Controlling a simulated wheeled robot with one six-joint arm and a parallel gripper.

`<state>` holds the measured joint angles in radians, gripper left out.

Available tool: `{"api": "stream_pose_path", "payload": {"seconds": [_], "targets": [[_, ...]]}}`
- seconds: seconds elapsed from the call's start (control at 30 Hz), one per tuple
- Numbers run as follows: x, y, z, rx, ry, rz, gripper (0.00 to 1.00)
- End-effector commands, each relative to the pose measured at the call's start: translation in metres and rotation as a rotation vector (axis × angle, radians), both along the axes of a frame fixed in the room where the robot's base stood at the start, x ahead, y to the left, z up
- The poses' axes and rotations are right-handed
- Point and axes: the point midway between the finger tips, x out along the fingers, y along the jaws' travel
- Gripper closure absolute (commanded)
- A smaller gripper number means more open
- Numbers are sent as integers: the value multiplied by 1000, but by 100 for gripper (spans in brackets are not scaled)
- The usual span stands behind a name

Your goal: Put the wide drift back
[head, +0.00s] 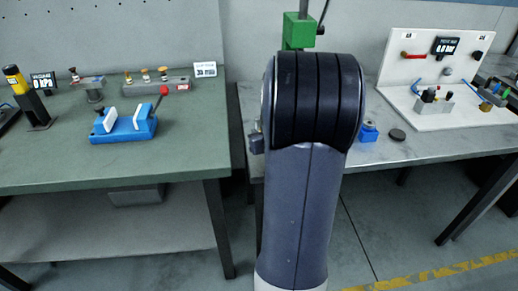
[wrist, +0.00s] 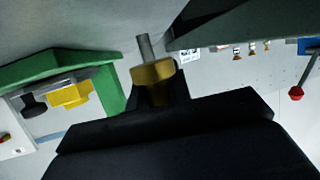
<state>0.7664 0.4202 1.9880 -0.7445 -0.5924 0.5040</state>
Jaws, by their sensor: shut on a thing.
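My gripper (wrist: 158,95) is shut on a drift (wrist: 153,72) with a brass collar and a thin steel pin that points up in the wrist view. In the head view my own arm hides the gripper and the held drift. A grey rack (head: 178,86) stands at the back of the green bench on the left, with three brass-topped drifts (head: 145,75) in it. The right end of its top looks bare. Small brass drifts (wrist: 252,49) also show at the upper right of the wrist view, apart from my gripper. Which width the held drift is, I cannot tell.
A blue vise (head: 123,125) with a red-knobbed lever stands in front of the rack. A white label (head: 205,70) is behind its right end. A green press (head: 299,31) rises behind my arm; a green frame (wrist: 65,66) is left in the wrist view. A white fixture board (head: 445,75) stands right.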

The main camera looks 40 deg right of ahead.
Motion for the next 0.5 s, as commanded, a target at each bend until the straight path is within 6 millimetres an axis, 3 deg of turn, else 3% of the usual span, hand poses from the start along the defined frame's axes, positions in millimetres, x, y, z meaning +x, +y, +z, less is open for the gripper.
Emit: {"api": "stream_pose_path", "payload": {"seconds": [0.3, 0.5], "targets": [[0, 0, -38, 2, 1, -1, 100], [0, 0, -38, -2, -1, 1, 100]]}}
